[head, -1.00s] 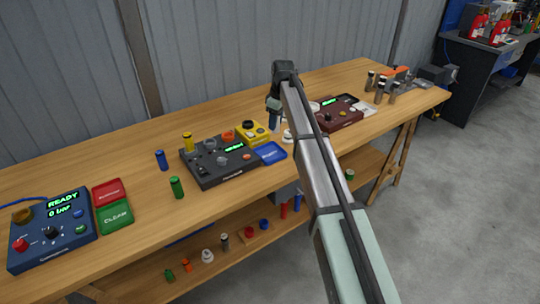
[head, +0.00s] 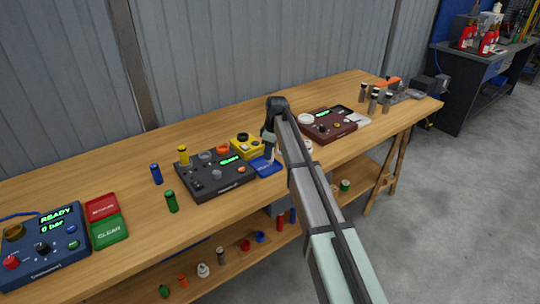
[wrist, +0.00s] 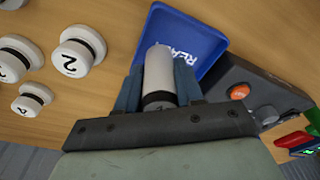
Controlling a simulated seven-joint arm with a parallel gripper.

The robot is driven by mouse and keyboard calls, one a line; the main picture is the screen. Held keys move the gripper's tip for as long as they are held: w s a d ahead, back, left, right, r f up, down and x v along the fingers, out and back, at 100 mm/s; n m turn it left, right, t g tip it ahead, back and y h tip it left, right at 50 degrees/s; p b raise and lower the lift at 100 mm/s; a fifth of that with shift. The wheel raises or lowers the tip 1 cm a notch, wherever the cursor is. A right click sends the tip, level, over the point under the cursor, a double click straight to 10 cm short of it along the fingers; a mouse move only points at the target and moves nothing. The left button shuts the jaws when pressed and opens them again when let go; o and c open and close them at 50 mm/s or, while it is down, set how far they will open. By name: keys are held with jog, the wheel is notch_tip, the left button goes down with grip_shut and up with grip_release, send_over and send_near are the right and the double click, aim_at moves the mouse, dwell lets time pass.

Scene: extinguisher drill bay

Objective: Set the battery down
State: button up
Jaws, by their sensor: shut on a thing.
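My gripper (head: 268,146) is shut on the battery (wrist: 158,67), a pale grey cylinder with a dark band near the gripper, in the wrist view. The two blue-grey fingers are on either side of it. The blue tray (head: 264,168), lettered READY, lies on the bench under my gripper in the head view. In the wrist view the blue tray (wrist: 208,45) is right behind the battery, which overlaps it. I cannot tell whether the battery touches the tray floor. In the head view the battery is mostly hidden by the gripper.
A dark panel (head: 205,187) with knobs and a yellow box (head: 247,146) adjoin the tray. White numbered weights (wrist: 78,50) stand on its other side. A maroon panel (head: 335,128) is further right.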

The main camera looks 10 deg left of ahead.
jog(key=shift+f, duration=0.9)
jog(key=shift+f, duration=0.1)
jog(key=o, duration=1.1)
jog(key=r, duration=0.4)
jog(key=d+r, duration=0.1)
jog(key=r, duration=0.7)
jog(key=shift+s+d, duration=0.15)
jog(key=shift+d, duration=0.05)
